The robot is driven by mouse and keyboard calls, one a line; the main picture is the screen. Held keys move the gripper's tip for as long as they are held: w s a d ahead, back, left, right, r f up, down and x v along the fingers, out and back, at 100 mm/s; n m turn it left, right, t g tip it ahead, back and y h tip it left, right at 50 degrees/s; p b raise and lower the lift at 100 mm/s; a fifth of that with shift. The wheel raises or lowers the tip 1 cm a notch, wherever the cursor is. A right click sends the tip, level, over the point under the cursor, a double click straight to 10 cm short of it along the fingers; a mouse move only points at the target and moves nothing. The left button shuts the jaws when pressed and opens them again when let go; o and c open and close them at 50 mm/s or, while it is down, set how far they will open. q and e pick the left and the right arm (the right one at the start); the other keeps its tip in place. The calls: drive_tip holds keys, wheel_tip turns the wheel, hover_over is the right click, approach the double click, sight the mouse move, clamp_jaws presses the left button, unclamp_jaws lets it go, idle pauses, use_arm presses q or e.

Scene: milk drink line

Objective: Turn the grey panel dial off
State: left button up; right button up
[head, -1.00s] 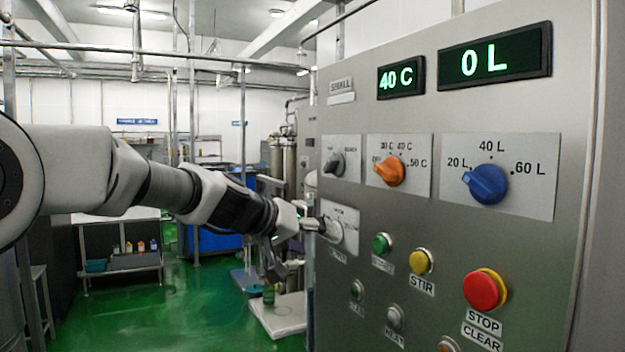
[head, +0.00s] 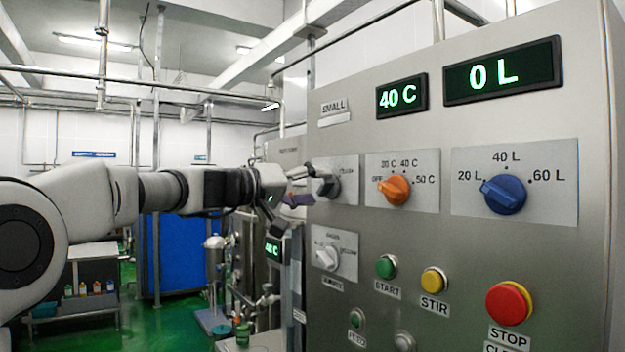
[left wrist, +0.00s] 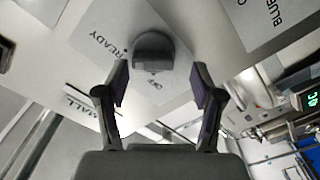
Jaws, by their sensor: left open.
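The grey dial (head: 326,187) sits on a light plate at the upper left of the steel panel, partly covered by my left gripper (head: 306,183) in the head view. In the left wrist view the grey dial (left wrist: 153,50) shows dark and rounded, with the word READY beside it and a small second label that I cannot read clearly. My left gripper (left wrist: 160,82) is open, its two fingers apart on either side and just short of the dial. It holds nothing. Which mark the dial points to is hard to tell. My right gripper is not in view.
A white dial (head: 326,257) is below the grey one. An orange dial (head: 394,190) and a blue dial (head: 504,194) are to the right. Green (head: 387,266), yellow (head: 434,280) and red (head: 509,303) buttons stand out below. Displays read 40 C and 0 L.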

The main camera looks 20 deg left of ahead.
use_arm(q)
drive_tip(key=shift+d+r, duration=0.1)
drive_tip(key=shift+d, duration=0.55)
drive_tip(key=shift+s+d, duration=0.1)
drive_tip(key=shift+c, duration=1.4)
drive_tip(key=shift+a, duration=0.3)
drive_tip(key=c, duration=0.9)
drive_tip(key=shift+o, duration=0.2)
